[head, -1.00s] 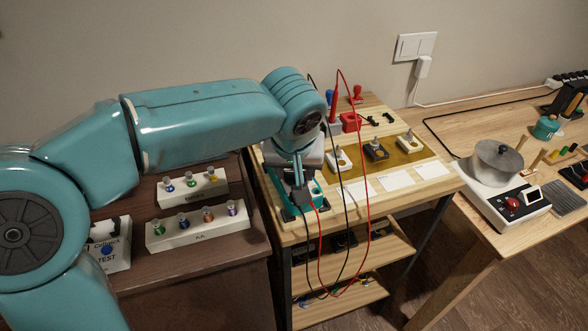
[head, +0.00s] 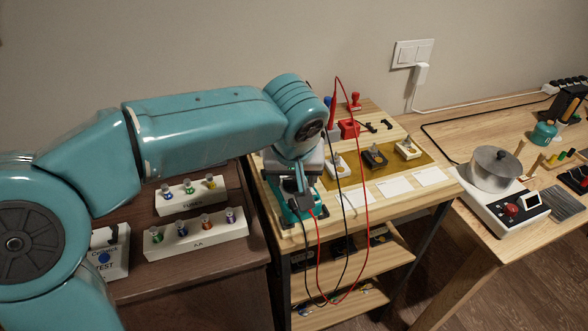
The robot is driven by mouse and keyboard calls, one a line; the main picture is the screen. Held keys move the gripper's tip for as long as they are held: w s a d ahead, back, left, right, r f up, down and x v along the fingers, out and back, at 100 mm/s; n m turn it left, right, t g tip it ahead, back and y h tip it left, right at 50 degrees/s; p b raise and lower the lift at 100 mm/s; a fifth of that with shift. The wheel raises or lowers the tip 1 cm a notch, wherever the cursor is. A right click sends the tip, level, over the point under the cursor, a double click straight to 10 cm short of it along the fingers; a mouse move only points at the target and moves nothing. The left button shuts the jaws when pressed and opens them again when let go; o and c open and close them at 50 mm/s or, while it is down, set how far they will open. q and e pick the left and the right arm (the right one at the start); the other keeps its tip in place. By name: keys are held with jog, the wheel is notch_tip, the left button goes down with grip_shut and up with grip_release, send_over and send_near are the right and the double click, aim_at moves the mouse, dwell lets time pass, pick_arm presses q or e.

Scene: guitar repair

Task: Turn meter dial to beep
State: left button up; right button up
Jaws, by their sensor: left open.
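The meter (head: 284,211) is a teal-edged box on the left end of the light wooden bench (head: 400,215). Its dial is hidden under my left gripper (head: 300,204). The gripper points down over the meter and its jaws are open. I cannot tell whether the fingers touch the dial. A red lead (head: 367,215) and a black lead (head: 343,235) loop from the meter side over the bench's front edge. A red probe (head: 332,112) stands upright at the back of the bench. My right gripper is not in view.
An olive mat (head: 388,174) with several switch-like parts and white cards (head: 394,187) lies right of the meter. Racks of small coloured-top parts (head: 196,235) stand on the dark table at left. A scale with a pot (head: 495,170) stands on the right table.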

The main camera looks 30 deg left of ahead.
pick_arm(q)
jog(key=p+v, duration=0.3)
jog(key=v, duration=1.3)
jog(key=shift+s, duration=0.15)
jog(key=shift+d, duration=0.15)
